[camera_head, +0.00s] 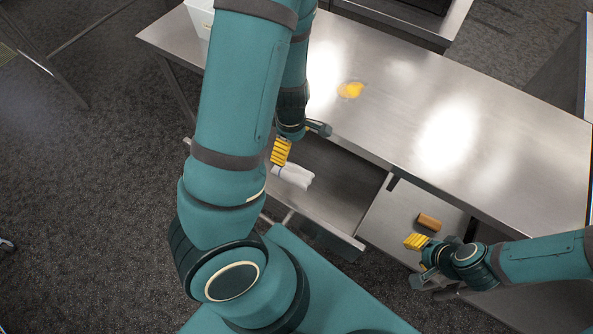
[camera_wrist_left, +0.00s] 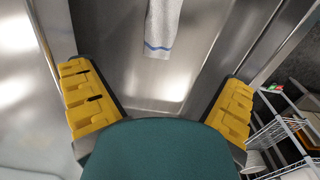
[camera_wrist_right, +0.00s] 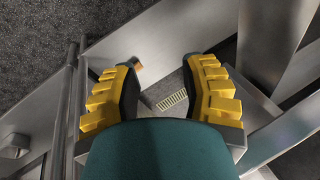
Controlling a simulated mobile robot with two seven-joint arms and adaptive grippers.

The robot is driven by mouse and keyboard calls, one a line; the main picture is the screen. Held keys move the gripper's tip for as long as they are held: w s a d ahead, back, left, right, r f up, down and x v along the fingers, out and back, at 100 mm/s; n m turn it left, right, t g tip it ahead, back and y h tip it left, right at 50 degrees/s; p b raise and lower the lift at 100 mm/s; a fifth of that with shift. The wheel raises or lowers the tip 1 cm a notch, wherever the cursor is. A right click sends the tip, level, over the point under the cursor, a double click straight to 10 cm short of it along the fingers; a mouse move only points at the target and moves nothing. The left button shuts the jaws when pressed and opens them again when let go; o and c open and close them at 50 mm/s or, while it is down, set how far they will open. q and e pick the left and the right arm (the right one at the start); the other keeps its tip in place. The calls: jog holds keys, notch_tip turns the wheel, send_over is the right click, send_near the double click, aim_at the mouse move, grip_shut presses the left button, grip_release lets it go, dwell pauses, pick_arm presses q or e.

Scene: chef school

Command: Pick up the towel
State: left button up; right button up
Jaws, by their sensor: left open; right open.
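A white towel (camera_head: 293,175) lies in the open metal drawer (camera_head: 335,185) at its left end. In the left wrist view the towel (camera_wrist_left: 164,22) shows at the top, with a blue stripe near its end. My left gripper (camera_head: 282,150) is open and close to the towel; in the left wrist view its fingers (camera_wrist_left: 158,100) are spread wide with nothing between them, and the towel lies beyond them. My right gripper (camera_head: 420,258) is open and empty, away from the towel at the lower right; its fingers also show in the right wrist view (camera_wrist_right: 160,95).
A steel table (camera_head: 400,105) stands above the drawer, with a yellow patch (camera_head: 351,90) on its top and a white container (camera_head: 200,15) at its far left corner. A brown block (camera_head: 429,222) lies on the lower surface near my right gripper.

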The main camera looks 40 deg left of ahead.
pick_arm(q)
jog(key=b, duration=0.3)
send_over(292, 168)
notch_tip(292, 168, down, 7)
jog(key=shift+s+f, duration=0.1)
jog(key=shift+f, duration=0.05)
jog(key=shift+d+f+b, duration=0.15)
jog(key=shift+f+b, duration=1.35)
jog(key=shift+f, duration=1.65)
pick_arm(e)
notch_tip(292, 168, down, 6)
jog(key=s, duration=0.2)
jog(key=shift+a+g, duration=0.15)
jog(key=shift+g, duration=0.15)
pick_arm(q)
jog(key=shift+c, duration=0.3)
pick_arm(e)
jog(key=shift+s, duration=0.1)
pick_arm(q)
jog(key=c, duration=1.2)
